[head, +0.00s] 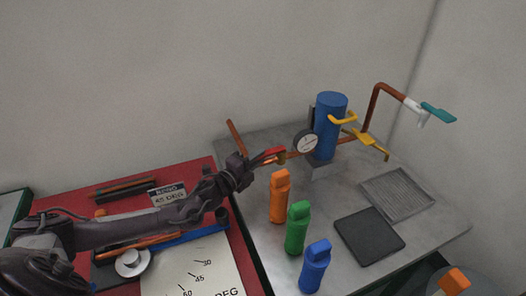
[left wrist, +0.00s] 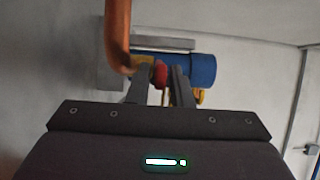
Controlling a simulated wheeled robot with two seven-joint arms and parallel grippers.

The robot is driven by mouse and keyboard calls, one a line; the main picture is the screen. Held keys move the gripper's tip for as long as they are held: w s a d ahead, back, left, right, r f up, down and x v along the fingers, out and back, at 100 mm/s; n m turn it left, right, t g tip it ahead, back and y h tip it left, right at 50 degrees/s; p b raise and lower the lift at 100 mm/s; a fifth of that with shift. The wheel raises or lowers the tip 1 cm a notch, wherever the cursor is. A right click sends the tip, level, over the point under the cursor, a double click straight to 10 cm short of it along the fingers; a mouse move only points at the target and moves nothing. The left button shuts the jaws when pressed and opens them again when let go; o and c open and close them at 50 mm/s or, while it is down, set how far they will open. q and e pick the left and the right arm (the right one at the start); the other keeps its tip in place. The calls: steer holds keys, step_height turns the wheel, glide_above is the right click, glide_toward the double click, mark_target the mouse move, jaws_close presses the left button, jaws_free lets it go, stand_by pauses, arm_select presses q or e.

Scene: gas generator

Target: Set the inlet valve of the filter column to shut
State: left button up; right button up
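The filter column (head: 331,127) is a blue upright cylinder on the grey bench, with a round pressure gauge (head: 306,142) at its left. A copper pipe (head: 236,138) comes to it from the left and carries a valve with a red handle (head: 273,152). My left gripper (head: 259,163) is at this red handle. In the left wrist view, the fingers of my left gripper (left wrist: 161,86) stand on both sides of the red handle (left wrist: 161,74) and appear shut on it. The blue column (left wrist: 202,69) lies behind. My right gripper is not in view.
Orange (head: 279,197), green (head: 297,230) and blue (head: 314,268) bottles stand in front of the column. A dark tray (head: 369,237) and a ridged grey tray (head: 397,193) lie to the right. Yellow handles (head: 343,119) and a teal handle (head: 438,112) are on the right-hand piping.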

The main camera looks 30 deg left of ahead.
mark_target(267, 150)
arm_select(q)
steer(key=x, duration=0.2)
steer(key=shift+w, duration=0.6)
steer(key=shift+w+d, duration=0.1)
jaws_close()
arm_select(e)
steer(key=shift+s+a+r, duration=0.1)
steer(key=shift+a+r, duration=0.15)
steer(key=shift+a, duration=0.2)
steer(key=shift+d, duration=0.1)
